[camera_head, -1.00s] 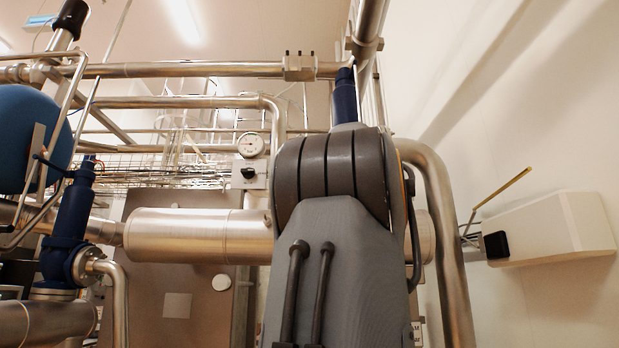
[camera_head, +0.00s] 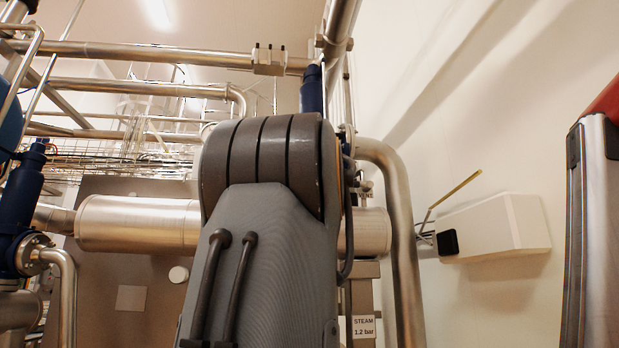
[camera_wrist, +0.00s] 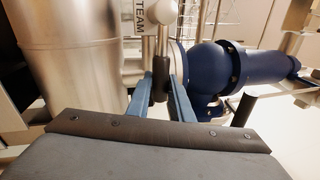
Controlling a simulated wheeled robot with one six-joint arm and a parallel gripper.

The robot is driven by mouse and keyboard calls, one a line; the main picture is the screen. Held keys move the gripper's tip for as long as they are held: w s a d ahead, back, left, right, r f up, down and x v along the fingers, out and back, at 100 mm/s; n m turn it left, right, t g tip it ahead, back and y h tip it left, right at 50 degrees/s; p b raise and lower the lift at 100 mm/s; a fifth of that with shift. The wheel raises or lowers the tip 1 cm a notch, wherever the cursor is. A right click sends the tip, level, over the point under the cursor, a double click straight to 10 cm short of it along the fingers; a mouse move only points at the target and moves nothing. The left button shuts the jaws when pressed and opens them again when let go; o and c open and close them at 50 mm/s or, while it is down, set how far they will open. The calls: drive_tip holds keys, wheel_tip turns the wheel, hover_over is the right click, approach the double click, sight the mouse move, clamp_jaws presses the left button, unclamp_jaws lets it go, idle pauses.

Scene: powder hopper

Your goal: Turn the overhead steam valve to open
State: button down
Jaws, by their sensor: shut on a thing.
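In the wrist view, my gripper (camera_wrist: 161,88) has blue fingers shut on a dark lever-like handle (camera_wrist: 160,76). The handle sits below a pale knob-like part (camera_wrist: 161,12), beside a sign reading STEAM (camera_wrist: 138,16). I take it for the steam valve's handle, but how far it is turned is unclear. In the head view, a sign reading STEAM 1.2 bar (camera_head: 363,327) shows right of my arm. My gripper and the handle are not visible there; my arm covers the middle.
A dark blue fitting (camera_wrist: 230,66) stands close right of my fingers, and a wide metal pipe (camera_wrist: 72,60) is on the left. In the head view, a bent steel pipe (camera_head: 403,240) and a white wall box (camera_head: 495,228) are at right. A metal post (camera_head: 600,230) stands at the far right.

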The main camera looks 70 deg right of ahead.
drive_tip(key=shift+w+d+f, duration=0.2)
drive_tip(key=shift+d+f, duration=0.2)
drive_tip(key=shift+f, duration=0.35)
drive_tip(key=c, duration=1.6)
unclamp_jaws()
drive_tip(key=shift+r, duration=0.15)
drive_tip(key=shift+s+a, duration=0.15)
drive_tip(key=shift+a, duration=0.1)
drive_tip(key=b+v, duration=0.3)
drive_tip(key=v, duration=0.4)
drive_tip(key=shift+a, duration=0.2)
